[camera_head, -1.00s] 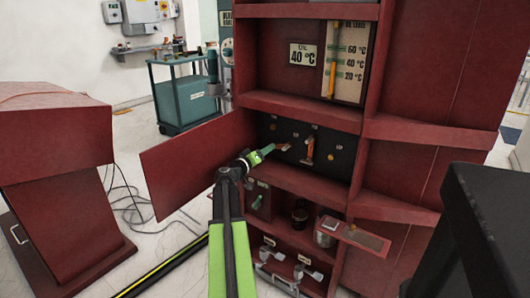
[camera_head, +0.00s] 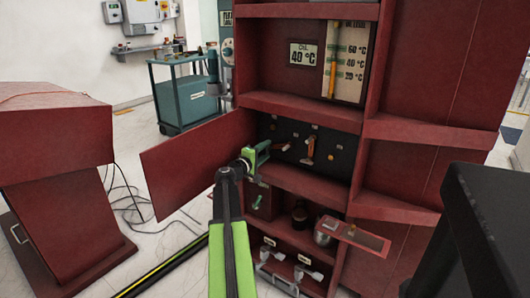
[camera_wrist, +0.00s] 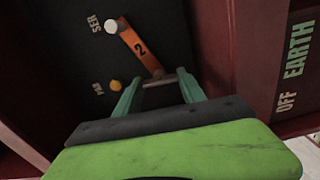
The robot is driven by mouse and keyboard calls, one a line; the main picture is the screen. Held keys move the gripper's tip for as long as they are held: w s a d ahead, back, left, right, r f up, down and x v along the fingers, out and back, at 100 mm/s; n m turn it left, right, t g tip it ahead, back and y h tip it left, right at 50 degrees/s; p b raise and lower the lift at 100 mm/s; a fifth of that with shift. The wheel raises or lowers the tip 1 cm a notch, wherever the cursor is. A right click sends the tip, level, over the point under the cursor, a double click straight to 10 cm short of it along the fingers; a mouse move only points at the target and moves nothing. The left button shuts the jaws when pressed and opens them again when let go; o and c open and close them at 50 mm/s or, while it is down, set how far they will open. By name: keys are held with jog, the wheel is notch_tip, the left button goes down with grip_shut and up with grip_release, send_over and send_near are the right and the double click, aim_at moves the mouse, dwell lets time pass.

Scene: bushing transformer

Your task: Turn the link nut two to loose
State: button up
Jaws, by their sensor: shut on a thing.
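In the wrist view, an orange link marked 2 (camera_wrist: 139,47) slants across the dark panel (camera_wrist: 70,75). Its upper end is at a white stud (camera_wrist: 110,27) by the SER label. At its lower end is the metallic bar-shaped link nut (camera_wrist: 158,83). My gripper (camera_wrist: 157,84) has its green fingers on both sides of this nut and is shut on it. In the head view, my gripper (camera_head: 266,150) is at the left part of the black panel (camera_head: 335,151). The nut cannot be made out there.
A yellow stud (camera_wrist: 116,85) by the PAR label is left of the fingers. Another orange link (camera_head: 310,148) is to the right on the panel. The open red door (camera_head: 195,162) stands left of my arm. A red shelf (camera_head: 300,183) runs below the panel.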

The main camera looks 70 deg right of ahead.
jog(key=shift+n, duration=0.5)
jog(key=o, duration=1.4)
jog(key=shift+c, duration=0.2)
jog(key=shift+a, duration=0.1)
jog(key=v, duration=1.7)
jog(key=shift+a, duration=0.1)
